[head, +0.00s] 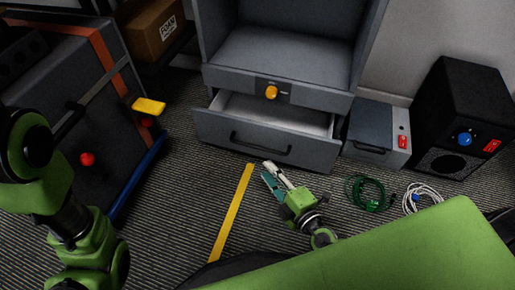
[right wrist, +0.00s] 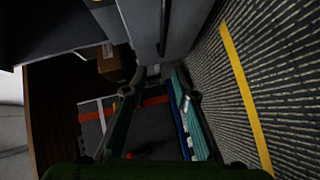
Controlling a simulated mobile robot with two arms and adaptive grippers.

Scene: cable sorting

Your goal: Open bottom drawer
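The bottom drawer (head: 215,127) of the grey cabinet is pulled part way out in the head view, and its inside shows. Its dark bar handle (head: 260,146) is on the front panel. My right gripper (head: 268,172) is just in front of and below the drawer front, apart from the handle in the head view. In the right wrist view its two fingers (right wrist: 157,95) are spread with nothing between them. A grey panel with a dark bar, seemingly the drawer front (right wrist: 180,25), shows above them. My left arm shows at the left, but its gripper is not visible.
A yellow floor stripe (head: 232,212) runs beside my right gripper. Right of the cabinet are a grey box (head: 370,128), a black speaker-like box (head: 455,105), a green cable coil (head: 372,204) and a white coil (head: 432,192). A cardboard box (head: 150,28) is at the back left.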

